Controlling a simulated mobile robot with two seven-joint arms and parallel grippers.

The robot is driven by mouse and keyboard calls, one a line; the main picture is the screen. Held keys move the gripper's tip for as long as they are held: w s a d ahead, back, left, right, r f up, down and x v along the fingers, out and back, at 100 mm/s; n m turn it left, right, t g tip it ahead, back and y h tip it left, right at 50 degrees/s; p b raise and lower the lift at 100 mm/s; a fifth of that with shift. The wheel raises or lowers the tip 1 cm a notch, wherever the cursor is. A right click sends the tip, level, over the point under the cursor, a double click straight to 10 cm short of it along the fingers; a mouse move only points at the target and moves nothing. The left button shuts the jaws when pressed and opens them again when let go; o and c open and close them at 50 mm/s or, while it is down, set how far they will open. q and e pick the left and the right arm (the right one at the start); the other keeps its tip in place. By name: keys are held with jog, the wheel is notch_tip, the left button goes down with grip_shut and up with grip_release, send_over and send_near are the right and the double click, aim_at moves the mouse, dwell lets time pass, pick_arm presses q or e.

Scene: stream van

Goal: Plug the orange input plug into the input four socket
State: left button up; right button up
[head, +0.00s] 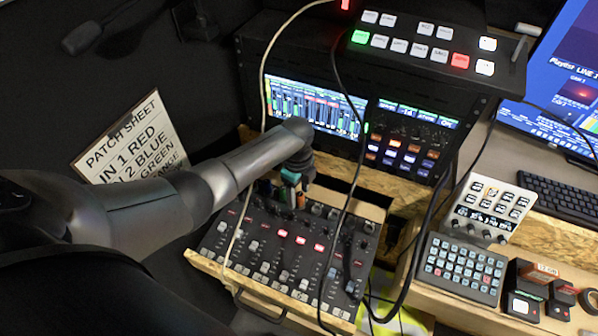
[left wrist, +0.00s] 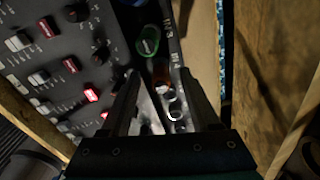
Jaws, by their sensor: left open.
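The orange input plug (left wrist: 162,75) shows in the left wrist view as a small orange-brown shape at the mixer's edge, between the fingertips of my left gripper (left wrist: 157,76). The gripper is open, with a gap on each side of the plug. A green plug (left wrist: 148,42) stands just beyond it. In the head view an orange bit (head: 300,201) shows below my left gripper (head: 300,178), at the mixer's back edge. I cannot tell how deep the orange plug sits or which socket is input four. Round sockets (left wrist: 175,108) show between the fingers. My right gripper is out of view.
The mixer (head: 275,255) lies in a wooden tray, with cables crossing it. A rack with lit screens (head: 315,105) rises behind. The patch sheet (head: 132,140) leans at left, partly covered by my arm. A keypad (head: 458,268) and keyboard (head: 560,198) are at right.

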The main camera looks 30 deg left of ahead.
pick_arm(q)
notch_tip(320, 180, up, 15)
jog(key=p, duration=0.3)
jog(key=shift+w+a+f, duration=0.15)
jog(key=shift+w+f, duration=0.05)
